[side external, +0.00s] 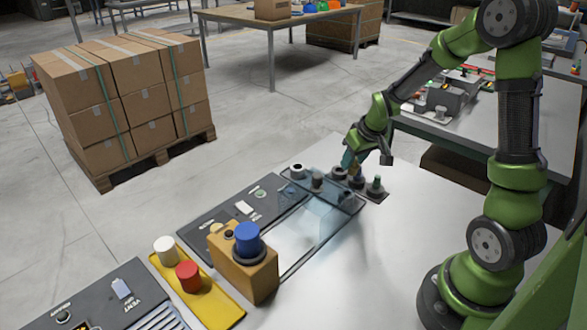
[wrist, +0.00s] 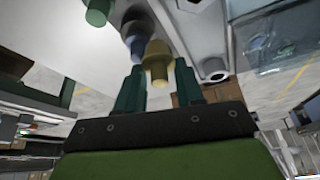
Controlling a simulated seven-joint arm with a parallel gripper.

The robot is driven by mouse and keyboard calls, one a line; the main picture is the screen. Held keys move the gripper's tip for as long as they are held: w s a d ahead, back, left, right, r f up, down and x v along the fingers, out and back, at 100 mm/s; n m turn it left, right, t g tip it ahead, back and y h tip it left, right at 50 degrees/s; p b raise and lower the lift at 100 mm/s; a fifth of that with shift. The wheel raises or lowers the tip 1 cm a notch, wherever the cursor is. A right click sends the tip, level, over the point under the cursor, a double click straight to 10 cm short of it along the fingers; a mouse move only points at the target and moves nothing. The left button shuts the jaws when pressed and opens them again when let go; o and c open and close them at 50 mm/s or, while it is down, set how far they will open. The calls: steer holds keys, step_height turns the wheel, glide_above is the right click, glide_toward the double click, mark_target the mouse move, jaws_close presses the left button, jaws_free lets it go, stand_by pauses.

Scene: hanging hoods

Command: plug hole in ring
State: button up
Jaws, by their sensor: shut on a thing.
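My gripper (wrist: 157,72) is shut on a yellow stepped plug (wrist: 157,58), which sits between its two green fingers in the wrist view. In the side view my gripper (side external: 350,160) hangs low over the far end of the work table, and the plug is too small to make out there. A dark round hole (wrist: 214,70) with a rim shows in the wrist view, right of the plug and apart from it. A blue plug (wrist: 134,38) and a green plug (wrist: 97,12) show left of and behind it.
A clear hood panel (side external: 325,190) hangs over the table close to my gripper. A green knob (side external: 375,186) stands to its right. A wooden block with a blue knob (side external: 247,238) and a yellow tray (side external: 215,305) with white and red cylinders stand nearer. The table's right part is clear.

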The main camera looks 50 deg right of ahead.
steer(key=s+a, duration=0.4)
steer(key=s, duration=0.5)
steer(key=w+a+r+n+y, duration=0.1)
steer(key=w+r+n, duration=0.1)
steer(key=w, duration=1)
steer(key=w+a+r+n+y, duration=0.1)
steer(key=w+r+n, duration=0.15)
steer(key=w, duration=0.95)
steer(key=shift+s+d+f, duration=0.1)
steer(key=shift+f, duration=1.25)
steer(key=shift+s+f, duration=0.1)
steer(key=shift+f, duration=1.2)
steer(key=shift+f, duration=1.1)
steer(key=o, duration=1.6)
steer(key=shift+c, duration=0.2)
steer(key=shift+r, duration=0.15)
